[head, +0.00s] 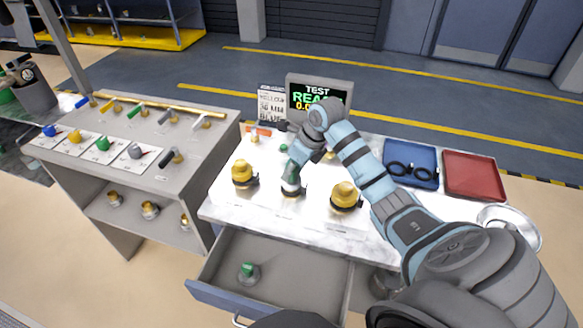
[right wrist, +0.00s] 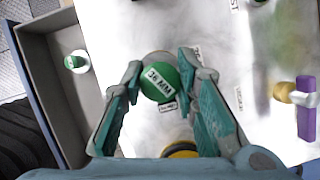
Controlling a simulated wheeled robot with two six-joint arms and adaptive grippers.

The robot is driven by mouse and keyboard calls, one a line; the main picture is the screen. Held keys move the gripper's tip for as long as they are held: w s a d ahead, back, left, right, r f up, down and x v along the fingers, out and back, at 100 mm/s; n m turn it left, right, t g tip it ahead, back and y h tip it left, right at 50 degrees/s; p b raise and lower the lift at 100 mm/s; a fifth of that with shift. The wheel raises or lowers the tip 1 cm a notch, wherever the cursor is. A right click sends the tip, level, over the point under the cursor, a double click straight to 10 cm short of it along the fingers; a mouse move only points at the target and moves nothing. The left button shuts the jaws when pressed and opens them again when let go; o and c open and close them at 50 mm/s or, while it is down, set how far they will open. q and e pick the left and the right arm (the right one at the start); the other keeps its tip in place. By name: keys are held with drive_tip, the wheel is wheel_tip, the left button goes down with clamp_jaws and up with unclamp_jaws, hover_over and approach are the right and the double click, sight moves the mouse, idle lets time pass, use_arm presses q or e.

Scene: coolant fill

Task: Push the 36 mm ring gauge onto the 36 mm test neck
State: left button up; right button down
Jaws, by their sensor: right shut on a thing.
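My right gripper (head: 291,168) reaches down over the middle test neck (head: 291,190) on the white bench. In the right wrist view its two teal fingers (right wrist: 160,92) stand on both sides of a round green piece marked 36 MM (right wrist: 160,80), which I take as the ring gauge, and are shut on it. A pale round rim (right wrist: 157,57) shows just behind the green piece. The gauge is in line with the middle neck, but I cannot tell how far down it sits. The fingers hide much of the neck in the head view. My left gripper is not in view.
An open drawer (head: 215,268) below holds a green-topped fitting (head: 248,272). Behind stands a test display (head: 320,94). A blue tray (head: 411,150) and red tray (head: 474,175) lie at right.

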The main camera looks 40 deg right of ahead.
drive_tip(key=shift+f, duration=0.3)
drive_tip(key=c, duration=1.2)
unclamp_jaws()
drive_tip(key=shift+r, duration=0.1)
drive_tip(key=v, duration=1.2)
